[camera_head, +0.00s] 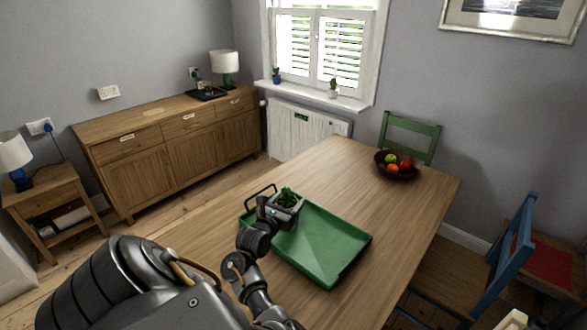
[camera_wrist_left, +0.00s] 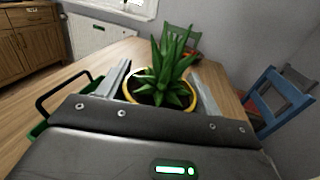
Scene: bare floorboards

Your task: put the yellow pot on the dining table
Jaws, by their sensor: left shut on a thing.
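The yellow pot (camera_wrist_left: 128,90) holds a spiky green plant (camera_wrist_left: 172,78) and sits between the two fingers of my left gripper (camera_wrist_left: 160,95). In the head view, my left gripper (camera_head: 284,209) is shut on the pot over the left end of the green tray (camera_head: 322,244). There the plant (camera_head: 288,194) shows, but the gripper mostly hides the pot. I cannot tell whether the pot's base touches the tray. The tray lies on the wooden dining table (camera_head: 345,170). My right gripper is not in view.
A fruit bowl (camera_head: 397,168) stands at the table's far right corner. A green chair (camera_head: 410,135) is behind it, and a blue chair (camera_head: 506,258) stands to the right. A sideboard (camera_head: 170,145) stands along the left wall.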

